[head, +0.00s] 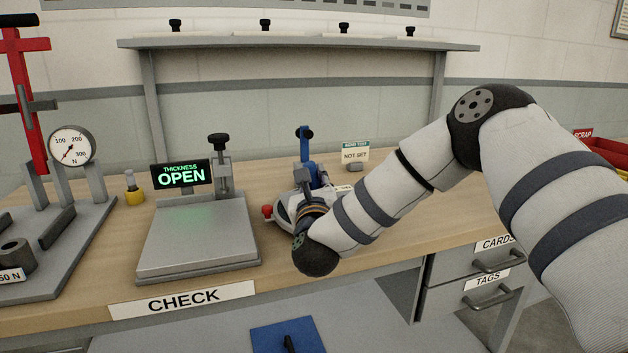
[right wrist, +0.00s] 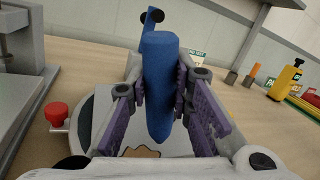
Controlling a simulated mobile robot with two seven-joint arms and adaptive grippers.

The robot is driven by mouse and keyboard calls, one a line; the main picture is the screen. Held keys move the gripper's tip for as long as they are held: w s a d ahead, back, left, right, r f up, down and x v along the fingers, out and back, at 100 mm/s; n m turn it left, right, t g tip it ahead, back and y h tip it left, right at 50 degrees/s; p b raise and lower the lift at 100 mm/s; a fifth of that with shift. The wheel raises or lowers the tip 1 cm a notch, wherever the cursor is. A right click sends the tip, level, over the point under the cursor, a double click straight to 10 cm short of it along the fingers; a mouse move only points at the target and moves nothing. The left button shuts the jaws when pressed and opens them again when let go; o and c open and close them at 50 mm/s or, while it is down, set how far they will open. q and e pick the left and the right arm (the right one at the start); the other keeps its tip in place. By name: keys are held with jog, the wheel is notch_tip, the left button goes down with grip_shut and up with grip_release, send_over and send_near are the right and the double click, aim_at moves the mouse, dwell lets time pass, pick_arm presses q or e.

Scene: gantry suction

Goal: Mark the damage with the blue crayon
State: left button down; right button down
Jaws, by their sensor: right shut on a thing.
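The blue crayon (right wrist: 160,85) is between the purple-padded fingers of my right gripper (right wrist: 163,95), tapered end down. In the right wrist view it stands nearly upright above a pale surface with a brown irregular patch (right wrist: 140,152). I cannot tell whether its tip touches that surface, or whether the patch is the damage. In the head view my right gripper (head: 312,196) is mostly hidden by its own wrist, over a light grey device (head: 284,212) with a red knob. My left gripper is out of view.
A blue upright (head: 304,142) with a black knob stands behind the device. The thickness check plate (head: 200,240) is to its left, beside a force gauge (head: 71,146). Drawers (head: 478,285) sit below the bench at right. A blue mat (head: 270,338) lies lower in front.

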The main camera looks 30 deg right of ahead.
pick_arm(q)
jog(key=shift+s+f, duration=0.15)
pick_arm(e)
jog(key=shift+f, duration=0.45)
dwell(0.4)
pick_arm(q)
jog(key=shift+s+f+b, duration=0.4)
jog(key=shift+b, duration=0.05)
pick_arm(e)
jog(key=shift+w+a+f, duration=0.1)
jog(key=shift+w+a, duration=0.05)
jog(key=shift+a, duration=0.65)
jog(key=shift+w+a, duration=0.2)
jog(key=shift+a, duration=0.55)
jog(key=shift+w+a+f, duration=0.1)
jog(key=shift+w+a, duration=0.05)
jog(key=shift+a, duration=0.65)
jog(key=shift+r, duration=0.1)
